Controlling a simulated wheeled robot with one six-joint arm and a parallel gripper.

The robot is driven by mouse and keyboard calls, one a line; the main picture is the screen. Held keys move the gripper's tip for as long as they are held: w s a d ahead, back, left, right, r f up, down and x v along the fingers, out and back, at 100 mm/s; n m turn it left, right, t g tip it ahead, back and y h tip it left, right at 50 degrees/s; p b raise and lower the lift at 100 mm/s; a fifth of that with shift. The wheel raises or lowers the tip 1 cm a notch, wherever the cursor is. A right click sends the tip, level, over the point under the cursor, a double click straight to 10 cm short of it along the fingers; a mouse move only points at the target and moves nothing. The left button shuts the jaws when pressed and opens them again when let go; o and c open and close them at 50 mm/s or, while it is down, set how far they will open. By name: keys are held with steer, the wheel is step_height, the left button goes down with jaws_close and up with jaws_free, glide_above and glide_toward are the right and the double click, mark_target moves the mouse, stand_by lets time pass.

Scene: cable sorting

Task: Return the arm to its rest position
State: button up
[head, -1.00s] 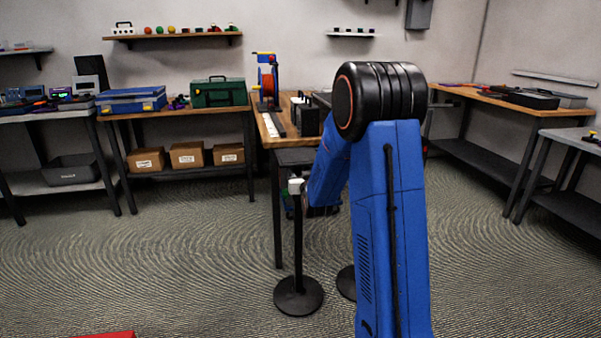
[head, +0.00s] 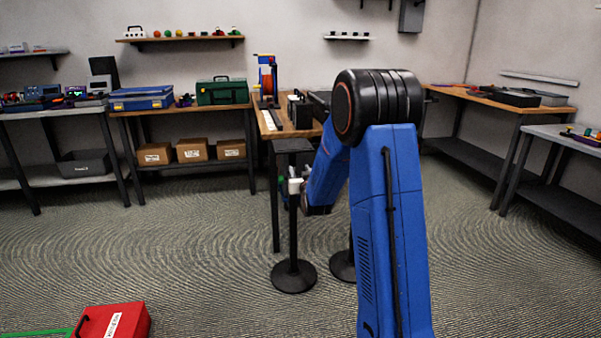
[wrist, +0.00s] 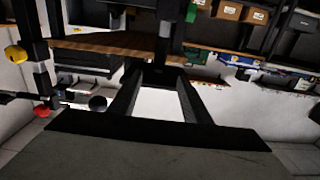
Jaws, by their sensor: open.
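My blue arm (head: 385,220) with its black elbow joint fills the centre-right of the head view, bent over with the forearm running down behind the upper part. The wrist picture appears upside down.
A wooden workbench (head: 266,125) and black posts on round bases (head: 294,276) stand ahead, near my forearm. A red box (head: 118,320) lies on the floor at lower left. Side benches (head: 130,113) line the walls. Floor (head: 180,240) between is open.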

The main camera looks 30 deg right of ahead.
stand_by(0.4)
steer(key=s+a+r+n+g+y, duration=0.1)
steer(key=s+a+r+g+y, duration=0.15)
steer(key=s+a, duration=0.6)
steer(key=s+a+r+n+g+y, duration=0.1)
steer(key=s+a+r+g, duration=0.3)
steer(key=s, duration=0.8)
steer(key=s+a+f+g, duration=0.1)
steer(key=s+a+g, duration=0.1)
steer(key=s, duration=0.9)
steer(key=s+a+f+g+y, duration=0.1)
steer(key=s+a+f+g, duration=0.1)
steer(key=s, duration=1)
steer(key=s+a+f+n+g, duration=0.1)
steer(key=s+a, duration=0.3)
steer(key=s, duration=0.8)
steer(key=shift+s+a+f+g, duration=0.25)
steer(key=shift+f+g, duration=0.3)
steer(key=shift+f, duration=0.15)
steer(key=shift+y, duration=0.25)
